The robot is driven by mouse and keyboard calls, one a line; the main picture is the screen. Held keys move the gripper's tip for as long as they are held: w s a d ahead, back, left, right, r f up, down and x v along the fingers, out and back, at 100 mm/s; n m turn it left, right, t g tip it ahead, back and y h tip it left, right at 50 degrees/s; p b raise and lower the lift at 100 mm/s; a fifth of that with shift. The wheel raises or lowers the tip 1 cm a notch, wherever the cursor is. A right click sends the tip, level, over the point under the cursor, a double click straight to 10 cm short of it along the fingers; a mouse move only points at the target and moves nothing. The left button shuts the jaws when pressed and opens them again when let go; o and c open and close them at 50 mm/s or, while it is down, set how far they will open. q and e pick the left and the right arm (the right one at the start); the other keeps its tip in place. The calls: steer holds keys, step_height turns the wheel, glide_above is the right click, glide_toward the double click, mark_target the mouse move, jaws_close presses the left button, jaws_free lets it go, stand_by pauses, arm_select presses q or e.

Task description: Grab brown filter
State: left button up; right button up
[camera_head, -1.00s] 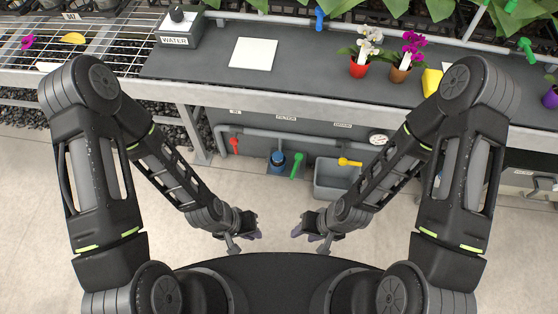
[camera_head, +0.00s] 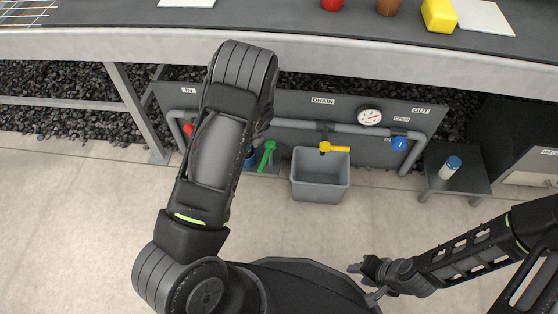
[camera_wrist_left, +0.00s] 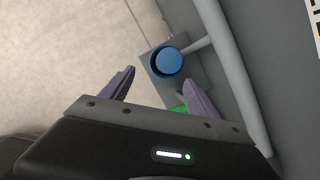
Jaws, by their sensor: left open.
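No brown filter shows clearly in any view. A round blue cap or housing (camera_wrist_left: 168,62) on a grey bracket lies just beyond my left fingertips in the left wrist view. My left gripper (camera_wrist_left: 160,80) is open, its purple fingers apart with nothing between them. In the head view my own left arm hides this gripper, and only a sliver of the blue housing (camera_head: 251,157) shows beside the arm. My right gripper (camera_head: 362,271) is low at the right, away from the panel, its fingers too small to read. A pale cylinder with a blue top (camera_head: 451,167) stands on a small dark stand.
The pipe panel (camera_head: 280,104) has a green lever (camera_head: 267,155), a yellow lever (camera_head: 335,148), a red handle (camera_head: 189,131), a blue valve (camera_head: 399,144) and a gauge (camera_head: 369,117). A grey bin (camera_head: 320,182) stands under the drain. The bench edge (camera_head: 330,61) overhangs the panel. Floor in front is open.

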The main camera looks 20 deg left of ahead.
arm_select(q)
steer(key=shift+w+r+m, duration=0.15)
steer(key=shift+w+m, duration=0.35)
steer(key=shift+w, duration=0.25)
arm_select(e)
steer(key=shift+d+f, duration=0.3)
arm_select(q)
steer(key=shift+b+x, duration=0.5)
steer(key=shift+x, duration=0.85)
arm_select(e)
steer(key=shift+w+f, duration=0.15)
steer(key=shift+f, duration=0.45)
